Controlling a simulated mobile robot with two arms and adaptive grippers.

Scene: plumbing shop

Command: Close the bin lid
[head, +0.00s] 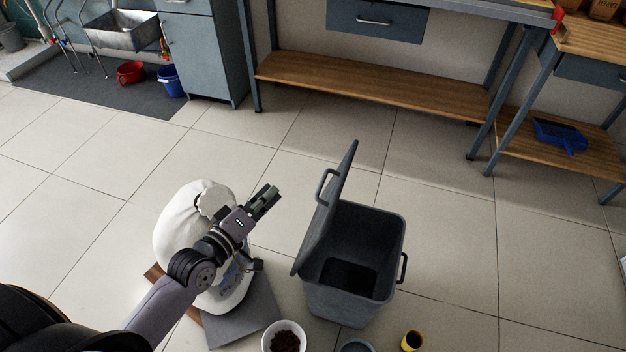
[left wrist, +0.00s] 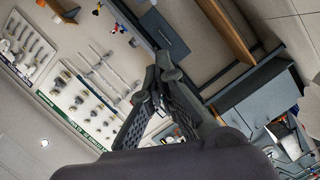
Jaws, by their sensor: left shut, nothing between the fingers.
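The grey bin (head: 352,275) stands on the tiled floor in the head view, with its inside open to view. In the left wrist view the shut fingers of my left gripper (left wrist: 153,98) show against the shop wall; the bin is not seen there. My right gripper is in neither view.
The white sack (head: 176,240) stands on a grey board left of the bin. A white bowl of brown bits (head: 285,338) and a yellow cup (head: 412,341) sit near the bin's front. A bench (head: 380,85) stands behind. The floor right of the bin is clear.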

